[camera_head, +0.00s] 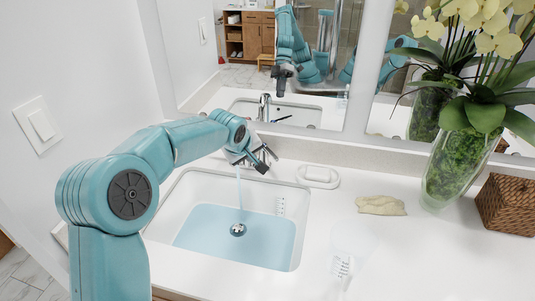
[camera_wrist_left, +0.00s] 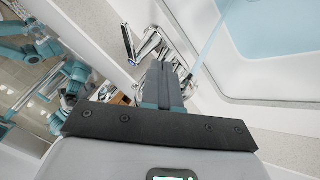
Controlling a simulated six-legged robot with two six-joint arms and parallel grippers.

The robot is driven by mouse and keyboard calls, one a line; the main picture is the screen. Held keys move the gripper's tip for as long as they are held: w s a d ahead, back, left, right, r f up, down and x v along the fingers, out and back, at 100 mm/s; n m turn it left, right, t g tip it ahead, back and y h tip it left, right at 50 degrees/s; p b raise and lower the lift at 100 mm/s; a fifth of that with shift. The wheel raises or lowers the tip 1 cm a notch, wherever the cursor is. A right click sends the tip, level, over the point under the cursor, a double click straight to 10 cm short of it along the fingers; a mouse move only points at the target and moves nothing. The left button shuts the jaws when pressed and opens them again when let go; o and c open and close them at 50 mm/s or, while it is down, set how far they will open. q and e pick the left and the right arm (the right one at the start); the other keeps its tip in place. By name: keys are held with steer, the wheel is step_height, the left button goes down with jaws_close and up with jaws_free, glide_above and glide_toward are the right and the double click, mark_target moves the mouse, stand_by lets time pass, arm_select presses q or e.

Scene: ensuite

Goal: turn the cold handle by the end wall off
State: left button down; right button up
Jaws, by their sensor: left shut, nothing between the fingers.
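The chrome tap (camera_wrist_left: 151,44) shows just beyond my left fingers in the left wrist view. A thin stream of water (camera_head: 239,188) runs into the white sink (camera_head: 180,205), which holds water. My left gripper (camera_head: 263,166) is shut and empty, low over the back of the sink at the tap. In the left wrist view its fingers (camera_wrist_left: 165,82) are close together beside chrome parts; whether they touch is unclear. A slim lever (camera_wrist_left: 128,44) stands beyond the tap there. The handle by the end wall is not clearly visible in the head view, behind my arm. My right gripper is out of view.
The end wall (camera_head: 70,90) with a switch is at left; a mirror (camera_head: 230,50) backs the counter. A soap dish (camera_head: 318,176), a folded cloth (camera_head: 381,205), a clear cup (camera_head: 342,266), an orchid vase (camera_head: 455,165) and a wicker box (camera_head: 507,205) stand right of the sink.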

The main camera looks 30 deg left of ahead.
arm_select(q)
steer(key=w+d+f+p, duration=0.1)
steer(key=w+f+p, duration=0.2)
steer(key=w+f, duration=0.2)
steer(key=shift+w, duration=1.15)
steer(key=shift+d, duration=0.1)
